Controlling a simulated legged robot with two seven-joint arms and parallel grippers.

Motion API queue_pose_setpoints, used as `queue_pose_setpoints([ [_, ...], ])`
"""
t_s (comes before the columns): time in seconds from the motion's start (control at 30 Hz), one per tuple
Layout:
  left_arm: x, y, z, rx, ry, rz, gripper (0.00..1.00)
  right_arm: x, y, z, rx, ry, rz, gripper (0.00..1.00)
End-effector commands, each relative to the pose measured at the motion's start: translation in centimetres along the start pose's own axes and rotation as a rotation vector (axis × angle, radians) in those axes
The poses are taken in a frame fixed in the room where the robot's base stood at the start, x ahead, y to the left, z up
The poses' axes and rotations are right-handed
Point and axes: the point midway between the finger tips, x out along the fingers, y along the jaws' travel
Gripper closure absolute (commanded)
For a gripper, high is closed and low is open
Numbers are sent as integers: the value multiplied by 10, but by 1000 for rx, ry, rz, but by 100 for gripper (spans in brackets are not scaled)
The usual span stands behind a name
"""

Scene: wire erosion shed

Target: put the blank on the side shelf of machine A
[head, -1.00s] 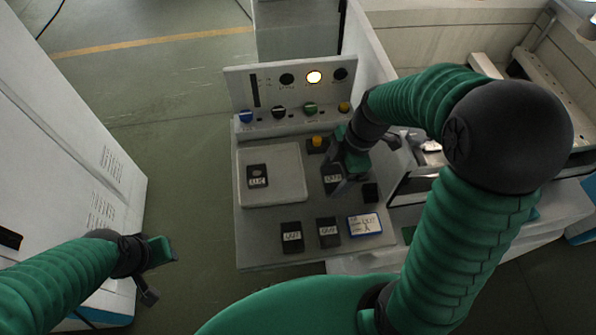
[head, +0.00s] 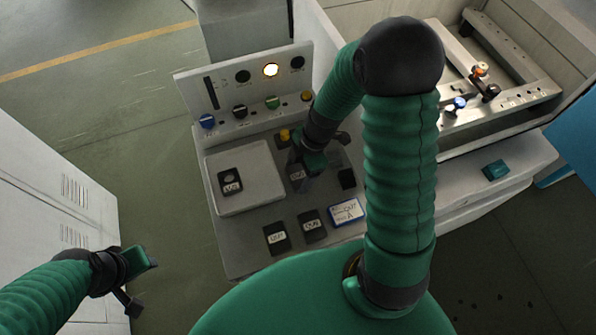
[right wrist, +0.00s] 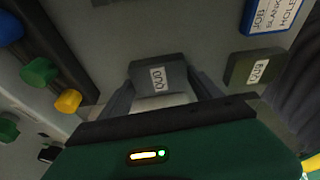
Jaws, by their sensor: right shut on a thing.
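A dark block with a white label (head: 296,174) is on the grey shelf, partly hidden by my right gripper (head: 303,172). In the right wrist view this block (right wrist: 158,72) is between the two fingers of the right gripper (right wrist: 160,88), which is shut on it. Its label is too blurred to read surely. Whether it touches the shelf I cannot tell. The grey shelf (head: 232,248) has an upright control panel. Another labelled dark block (head: 230,181) lies on a raised pale pad (head: 262,192). My left gripper (head: 138,280) is open and empty over the floor.
Two labelled dark blocks (head: 276,237) (head: 312,225) and a blue-edged job card (head: 346,212) lie at the shelf's front. The panel (head: 243,97) has knobs and a lit lamp. An open machine bay (head: 505,120) is at right, a white cabinet (head: 50,195) at left.

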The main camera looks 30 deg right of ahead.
Motion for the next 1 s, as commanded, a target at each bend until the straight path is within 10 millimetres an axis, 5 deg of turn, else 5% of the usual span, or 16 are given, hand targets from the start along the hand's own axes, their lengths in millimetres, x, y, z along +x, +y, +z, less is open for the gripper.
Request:
queue_pose_setpoints([
  [0.2,1,0,0,0,0,0,64,2,0,1,-2,-4,2,99],
  [0.23,1,0,0,0,0,0,64,2,0,1,-2,-4,1,24],
  [0.37,1,0,0,0,0,0,64,2,0,1,-1,-3,1,7],
  [0.73,1,0,0,0,0,0,64,-5,1,1,-1,-3,3,4],
  [1.0,3,0,1,0,0,0,64,-56,2,1,-3,-4,8,4],
])
